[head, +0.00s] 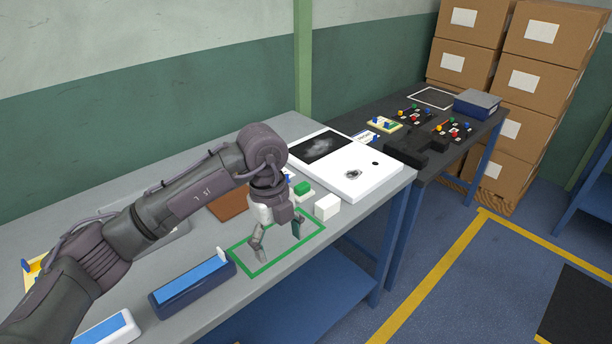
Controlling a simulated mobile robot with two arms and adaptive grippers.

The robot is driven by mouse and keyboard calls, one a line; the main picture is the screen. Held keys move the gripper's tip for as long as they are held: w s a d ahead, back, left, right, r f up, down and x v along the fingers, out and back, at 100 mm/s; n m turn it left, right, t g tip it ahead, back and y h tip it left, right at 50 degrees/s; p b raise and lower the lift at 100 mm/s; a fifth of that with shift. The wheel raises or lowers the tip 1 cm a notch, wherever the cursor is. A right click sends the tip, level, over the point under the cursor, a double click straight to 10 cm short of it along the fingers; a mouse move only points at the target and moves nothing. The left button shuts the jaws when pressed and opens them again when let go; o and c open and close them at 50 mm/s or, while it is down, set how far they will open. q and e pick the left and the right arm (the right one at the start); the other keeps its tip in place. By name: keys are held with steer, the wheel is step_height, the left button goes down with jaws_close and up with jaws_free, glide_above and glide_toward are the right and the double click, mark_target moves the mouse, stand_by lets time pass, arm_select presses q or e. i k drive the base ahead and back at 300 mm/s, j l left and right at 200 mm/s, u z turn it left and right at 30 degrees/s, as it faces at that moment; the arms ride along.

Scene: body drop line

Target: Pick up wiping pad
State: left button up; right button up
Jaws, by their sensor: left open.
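My left gripper (279,240) is open, pointing down over a green-outlined rectangle (242,268) on the grey bench. Nothing shows between its fingers. A small white block (327,207) stands just right of the gripper, apart from it. A small green-topped block (302,188) lies behind the gripper, partly hidden by my wrist. I cannot tell for sure which of these is the wiping pad. A white panel (352,181) with dark smudges lies further back on the bench. My right gripper is out of view.
A dark blue tray with a light blue top (190,285) stands left of the outline, near the front edge. A blue and white item (108,329) lies nearer. A brown board (229,205) is partly behind my arm. A dark table (468,128) with small parts adjoins at right.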

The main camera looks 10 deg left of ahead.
mark_target(302, 191)
steer(key=i, duration=1.1)
